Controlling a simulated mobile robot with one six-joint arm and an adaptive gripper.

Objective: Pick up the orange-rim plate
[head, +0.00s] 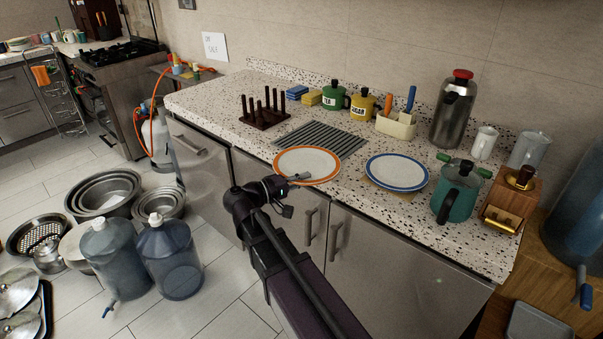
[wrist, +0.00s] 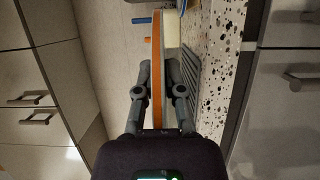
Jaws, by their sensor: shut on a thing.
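The orange-rim plate (head: 307,162) is white with an orange edge and lies about level at the counter's front edge, partly over the dark ribbed mat. My gripper (head: 298,178) reaches its near rim from the front and is shut on it. In the wrist view the plate (wrist: 157,50) shows edge-on as an orange strip between the two fingers of my gripper (wrist: 158,92). I cannot tell whether the plate touches the counter or is slightly above it.
A blue-rim plate (head: 397,172) lies close to the right. Behind are a dark peg rack (head: 265,121), green canister (head: 334,97), yellow canister (head: 362,104) and utensil holder (head: 396,124). A teal pot (head: 457,196) stands further right. Cabinet doors lie below the speckled counter (head: 215,97).

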